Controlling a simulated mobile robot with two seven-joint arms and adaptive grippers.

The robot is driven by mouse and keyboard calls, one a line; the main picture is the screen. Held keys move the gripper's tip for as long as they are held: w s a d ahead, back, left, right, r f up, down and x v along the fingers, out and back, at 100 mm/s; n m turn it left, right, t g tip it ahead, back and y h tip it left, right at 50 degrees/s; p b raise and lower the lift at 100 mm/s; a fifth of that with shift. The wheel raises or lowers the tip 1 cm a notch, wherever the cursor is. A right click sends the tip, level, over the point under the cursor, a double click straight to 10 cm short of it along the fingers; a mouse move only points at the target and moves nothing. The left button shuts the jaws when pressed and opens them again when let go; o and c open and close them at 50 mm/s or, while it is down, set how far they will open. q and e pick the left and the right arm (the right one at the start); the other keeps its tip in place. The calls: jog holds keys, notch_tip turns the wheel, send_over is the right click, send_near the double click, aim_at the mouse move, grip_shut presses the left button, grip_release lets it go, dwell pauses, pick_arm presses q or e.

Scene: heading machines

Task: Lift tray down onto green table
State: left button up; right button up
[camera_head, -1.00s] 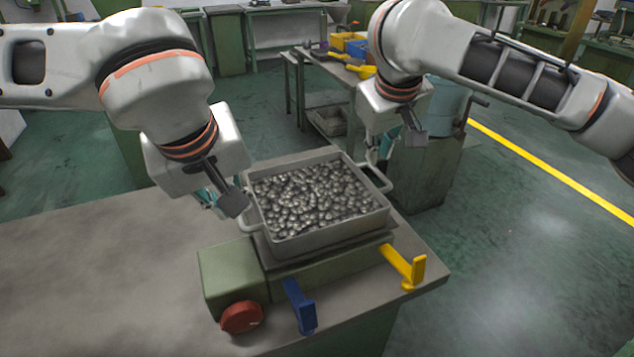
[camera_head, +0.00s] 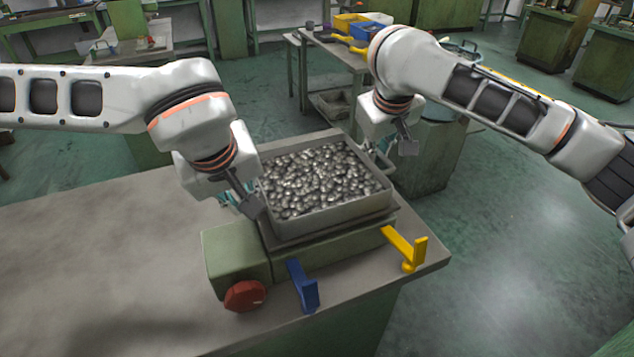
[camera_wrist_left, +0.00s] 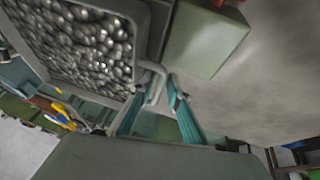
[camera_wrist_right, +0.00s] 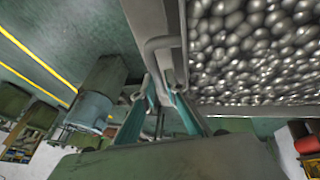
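A grey metal tray (camera_head: 335,211) full of shiny metal pieces sits level on a green block-like stand (camera_head: 330,262) on the table. My left gripper (camera_head: 236,198) is at the tray's left handle. In the left wrist view the handle (camera_wrist_left: 156,86) lies between the fingers (camera_wrist_left: 159,80), with a gap visible. My right gripper (camera_head: 386,146) is at the tray's right handle. In the right wrist view that handle (camera_wrist_right: 160,46) runs down between the fingers (camera_wrist_right: 160,86), which stand slightly apart. Both grippers look open; finger contact is partly hidden.
The stand has a red knob (camera_head: 245,296), a blue bracket (camera_head: 304,287) and a yellow bracket (camera_head: 406,247) at its front. The grey tabletop (camera_head: 110,255) is clear at left. Behind stands another bench with a yellow bin (camera_head: 347,22) and a blue bin (camera_head: 362,30).

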pick_arm(q)
jog(key=shift+w+f, duration=0.1)
jog(key=shift+f, duration=0.2)
pick_arm(e)
jog(key=shift+w+f, duration=0.15)
jog(key=shift+f, duration=0.1)
pick_arm(q)
grip_shut()
pick_arm(e)
grip_shut()
pick_arm(q)
jog(key=shift+r, duration=0.1)
pick_arm(e)
jog(key=shift+r, duration=0.1)
